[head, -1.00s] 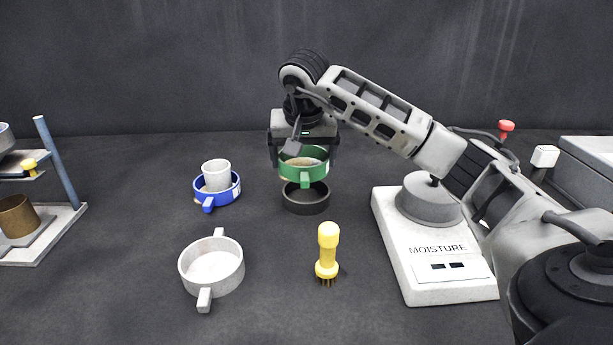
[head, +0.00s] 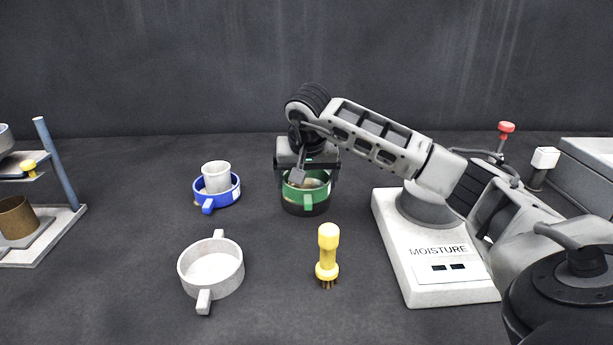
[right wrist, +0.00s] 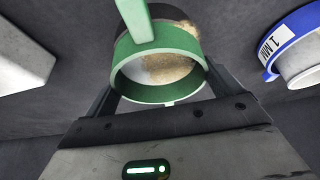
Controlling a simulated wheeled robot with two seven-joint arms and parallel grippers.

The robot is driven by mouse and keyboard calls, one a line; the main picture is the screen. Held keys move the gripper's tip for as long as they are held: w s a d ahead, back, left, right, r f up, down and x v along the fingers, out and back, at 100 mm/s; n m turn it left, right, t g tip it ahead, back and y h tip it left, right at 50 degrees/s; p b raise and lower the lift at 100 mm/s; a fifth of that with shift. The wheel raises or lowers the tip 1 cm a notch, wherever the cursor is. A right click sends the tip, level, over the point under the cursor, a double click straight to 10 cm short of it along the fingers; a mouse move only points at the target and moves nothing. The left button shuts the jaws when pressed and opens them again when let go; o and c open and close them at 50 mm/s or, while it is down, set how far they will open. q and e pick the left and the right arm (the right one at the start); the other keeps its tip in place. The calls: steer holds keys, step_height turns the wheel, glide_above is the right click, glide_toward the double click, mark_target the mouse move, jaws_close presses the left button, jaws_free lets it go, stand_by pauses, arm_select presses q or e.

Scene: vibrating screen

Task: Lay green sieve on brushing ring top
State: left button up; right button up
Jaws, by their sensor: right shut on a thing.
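My right gripper (head: 306,180) is shut on the green sieve from behind and above. In the right wrist view the green sieve (right wrist: 158,93) sits between the fingers, with tan grains inside and its handle pointing away. My left gripper is not in view.
A blue sieve (head: 228,196) with a white cup (head: 216,177) stands left. A white pan (head: 212,268) and a yellow brush (head: 328,252) are in front. The moisture device (head: 437,262) stands right. A rack (head: 58,165) is at far left.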

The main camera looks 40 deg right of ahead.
steer(key=o, duration=0.8)
steer(key=shift+f, duration=0.1)
steer(key=shift+c, duration=0.2)
steer(key=shift+r, duration=0.3)
steer(key=p+v, duration=0.1)
steer(key=v, duration=1.1)
steer(key=shift+r, duration=0.2)
